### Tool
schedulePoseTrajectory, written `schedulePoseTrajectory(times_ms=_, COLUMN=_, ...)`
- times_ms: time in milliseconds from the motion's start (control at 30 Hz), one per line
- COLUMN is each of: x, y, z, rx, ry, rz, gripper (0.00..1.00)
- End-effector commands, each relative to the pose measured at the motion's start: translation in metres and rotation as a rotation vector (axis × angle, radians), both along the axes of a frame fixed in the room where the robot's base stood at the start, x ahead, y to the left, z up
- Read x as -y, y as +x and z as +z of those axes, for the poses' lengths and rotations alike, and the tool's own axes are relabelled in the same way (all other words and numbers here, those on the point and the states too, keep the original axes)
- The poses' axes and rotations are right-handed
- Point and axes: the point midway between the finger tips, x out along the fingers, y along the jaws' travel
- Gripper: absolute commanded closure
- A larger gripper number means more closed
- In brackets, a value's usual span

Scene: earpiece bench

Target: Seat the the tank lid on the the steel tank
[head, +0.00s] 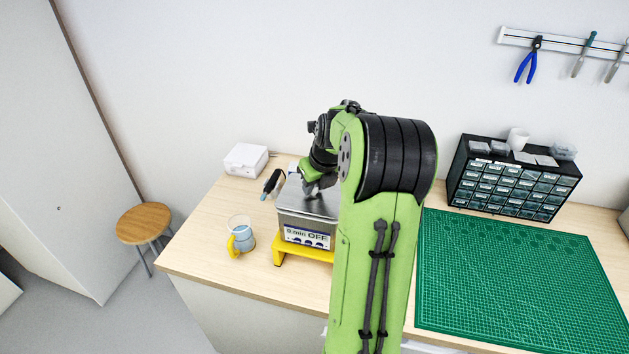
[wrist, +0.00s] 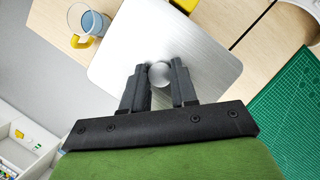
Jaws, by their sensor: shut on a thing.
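The tank lid is a flat brushed-steel plate (wrist: 122,60) with a round knob (wrist: 160,74), filling the middle of the wrist view. My gripper (wrist: 161,78) is shut on the knob, one finger on each side. In the head view the lid (head: 322,206) is at the top of the steel tank (head: 285,220), partly behind my arm. The tank has a front panel reading "0 min OFF" and stands on a yellow stand (head: 280,253). Whether the lid touches the rim all round or sits slightly above it, I cannot tell. The lid hides the tank's opening.
A mug with a yellow handle (head: 241,236) stands left of the tank. A dark handheld tool (head: 272,183) and a white box (head: 246,159) lie behind it. A green cutting mat (head: 520,275) and a drawer cabinet (head: 510,180) are to the right.

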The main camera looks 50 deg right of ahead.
Motion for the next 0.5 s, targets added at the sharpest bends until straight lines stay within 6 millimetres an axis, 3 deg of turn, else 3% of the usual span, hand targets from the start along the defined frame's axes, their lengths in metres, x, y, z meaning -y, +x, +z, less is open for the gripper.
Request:
schedulePoseTrajectory(times_ms=367, x=0.0002, y=0.0003, z=-0.0062, rx=0.002, ry=-0.002, rz=0.001, gripper=1.0)
schedulePoseTrajectory(times_ms=400, x=0.0002, y=0.0003, z=-0.0063, rx=0.002, ry=-0.001, rz=0.0, gripper=0.71)
schedulePoseTrajectory(times_ms=500, x=0.0002, y=0.0002, z=-0.0063, rx=0.002, ry=-0.001, rz=0.0, gripper=0.55)
